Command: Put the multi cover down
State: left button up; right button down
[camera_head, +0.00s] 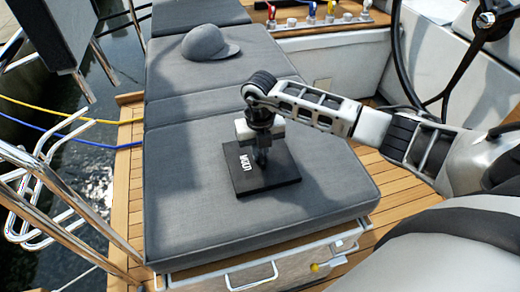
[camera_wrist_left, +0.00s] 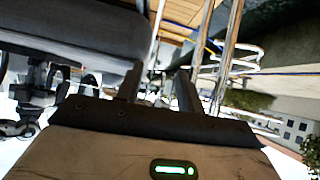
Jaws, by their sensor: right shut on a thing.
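The multi cover (camera_head: 265,182) is a flat black square plate with white lettering on its left part. It lies level over the front grey seat cushion (camera_head: 190,200) in the head view. I cannot tell whether its underside touches the cushion. My right gripper (camera_head: 261,157) points straight down at the middle of the cover and is shut on it. The jaws hide part of the plate. My left gripper (camera_wrist_left: 158,88) shows in the left wrist view with its two dark fingers apart and nothing between them.
A grey cap (camera_head: 208,46) lies on the cushion farther back. A steering wheel (camera_head: 440,60) stands at the right. Steel rails (camera_head: 60,190) and water are at the left. The cushion around the cover is clear.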

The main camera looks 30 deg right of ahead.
aim_at(260, 154)
jog(key=shift+f, duration=0.15)
jog(key=c, duration=1.5)
grip_release()
jog(key=shift+r, duration=0.2)
notch_tip(260, 154, up, 12)
jog(key=shift+r, duration=0.1)
jog(key=shift+s, duration=0.1)
